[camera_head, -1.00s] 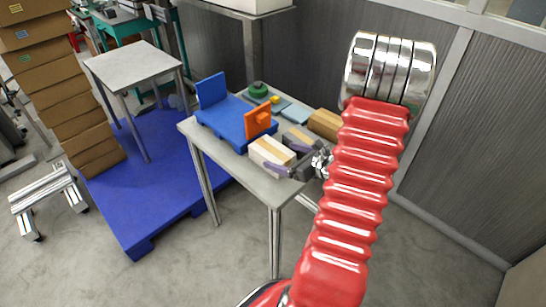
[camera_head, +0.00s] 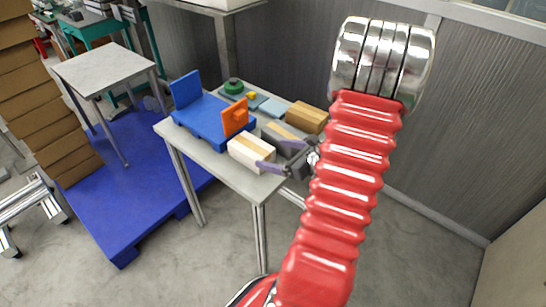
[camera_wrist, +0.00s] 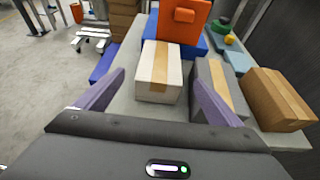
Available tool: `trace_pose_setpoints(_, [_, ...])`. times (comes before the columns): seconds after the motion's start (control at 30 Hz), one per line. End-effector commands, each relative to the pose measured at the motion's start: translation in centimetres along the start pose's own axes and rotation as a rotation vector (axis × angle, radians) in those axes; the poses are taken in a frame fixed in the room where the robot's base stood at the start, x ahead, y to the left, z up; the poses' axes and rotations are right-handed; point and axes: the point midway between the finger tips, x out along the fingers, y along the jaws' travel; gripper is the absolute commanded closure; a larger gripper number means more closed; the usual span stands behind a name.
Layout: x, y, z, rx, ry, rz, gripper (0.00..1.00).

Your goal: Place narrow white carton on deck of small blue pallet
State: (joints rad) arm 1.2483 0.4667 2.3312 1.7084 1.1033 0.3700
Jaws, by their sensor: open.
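The narrow white carton (camera_head: 250,152) has a tan tape strip and lies on the grey table, in front of the small blue pallet (camera_head: 203,120). It also shows in the wrist view (camera_wrist: 160,72), ahead of my gripper and between the lines of its fingers. My gripper (camera_head: 279,160) is open and empty, with its purple fingers short of the carton; the fingers also show in the wrist view (camera_wrist: 157,97). The pallet has a blue upright panel at its far left end. An orange block (camera_head: 235,117) stands at its near right edge and hides part of the deck.
A grey carton (camera_wrist: 215,87) sits close to the right of the white one, and a brown carton (camera_wrist: 277,98) lies farther right. Behind are a light blue flat piece (camera_head: 273,107) and a green round object (camera_head: 233,86). A large blue floor pallet (camera_head: 125,222) lies left of the table (camera_head: 218,170).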

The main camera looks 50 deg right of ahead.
Motion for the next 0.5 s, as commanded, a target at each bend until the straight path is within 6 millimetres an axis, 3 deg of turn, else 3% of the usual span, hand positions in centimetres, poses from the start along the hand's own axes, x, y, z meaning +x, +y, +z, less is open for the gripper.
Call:
trace_pose_setpoints(0.33, [0.1, 0.4, 0.3, -0.014, 0.002, 0.011, 0.11])
trace_pose_setpoints(0.5, [1.0, 3.1, 2.1, -0.112, 0.016, 0.089, 0.11])
